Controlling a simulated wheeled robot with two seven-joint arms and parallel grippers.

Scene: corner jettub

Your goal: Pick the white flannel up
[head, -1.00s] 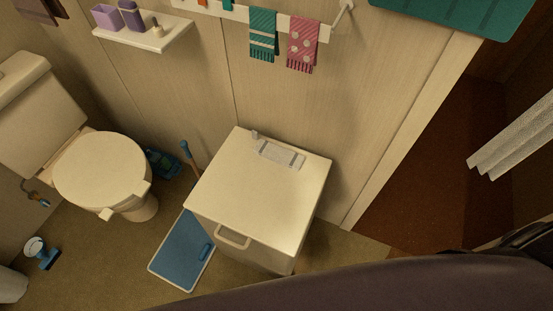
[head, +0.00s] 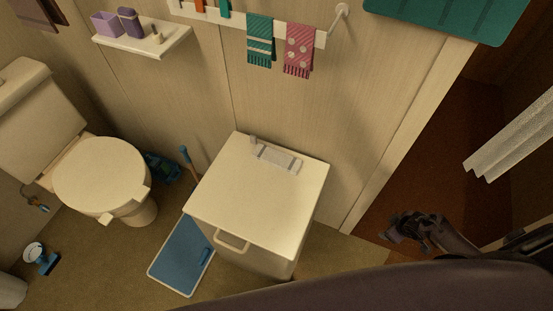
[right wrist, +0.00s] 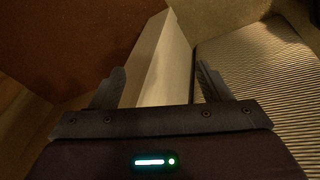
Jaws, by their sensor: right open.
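A small folded white flannel (head: 277,158) with greyish ends lies flat on top of the cream cabinet (head: 250,200), near its back edge. My right gripper (head: 397,228) is to the right of the cabinet in the head view, well apart from the flannel. In the right wrist view the two fingers of my right gripper (right wrist: 160,86) are spread with nothing held between them. The flannel does not show in that view. My left gripper is out of view.
A small object (head: 253,140) stands beside the flannel. The rest of the cabinet top is bare. Teal (head: 260,42) and pink (head: 298,50) towels hang on the wall rail above. A pale upright edge (right wrist: 166,62) and a ribbed surface (right wrist: 265,70) lie beyond my right fingers.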

